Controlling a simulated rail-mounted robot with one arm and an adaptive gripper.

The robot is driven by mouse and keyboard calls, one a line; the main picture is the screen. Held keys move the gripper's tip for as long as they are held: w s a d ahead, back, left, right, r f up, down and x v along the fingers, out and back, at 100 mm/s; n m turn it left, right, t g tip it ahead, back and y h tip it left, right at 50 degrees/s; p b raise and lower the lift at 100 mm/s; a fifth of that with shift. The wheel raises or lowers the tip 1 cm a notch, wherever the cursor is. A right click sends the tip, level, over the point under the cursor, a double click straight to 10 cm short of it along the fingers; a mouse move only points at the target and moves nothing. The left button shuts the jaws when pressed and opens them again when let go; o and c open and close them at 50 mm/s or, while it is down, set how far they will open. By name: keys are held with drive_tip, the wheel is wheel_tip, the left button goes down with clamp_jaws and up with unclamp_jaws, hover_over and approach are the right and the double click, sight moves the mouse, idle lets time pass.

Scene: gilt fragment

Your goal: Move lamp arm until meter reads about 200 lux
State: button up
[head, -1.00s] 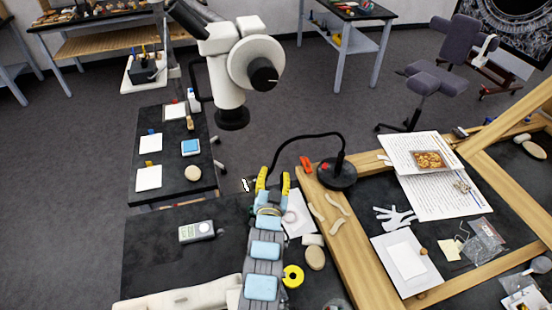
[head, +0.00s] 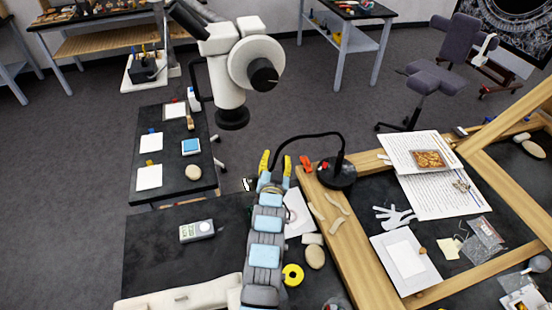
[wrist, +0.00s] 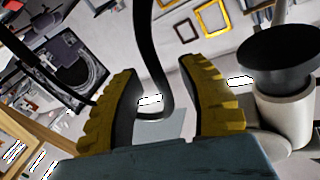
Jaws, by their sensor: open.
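In the wrist view the dark lamp arm (wrist: 152,50) runs between the open fingers (wrist: 160,95), with a visible gap to each; I see no grasp. A small bright white piece, perhaps the lamp head (head: 248,184), shows just left of my gripper. The grey meter (head: 197,231) with a white dome lies on the dark table; its reading is too small to read.
A white microscope-like instrument (head: 236,70) hangs beyond the table. A side cart (head: 175,170) stands at the left. The dark table (head: 160,265) around the meter is mostly clear.

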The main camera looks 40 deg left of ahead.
clamp_jaws()
drive_tip(key=shift+s+r+m+g+p, duration=0.15)
drive_tip(key=shift+r+m+g+p, duration=0.25)
drive_tip(key=shift+r+m, duration=0.5)
drive_tip(key=shift+a+r, duration=0.1)
drive_tip(key=shift+r, duration=0.1)
unclamp_jaws()
drive_tip(key=shift+s, duration=0.1)
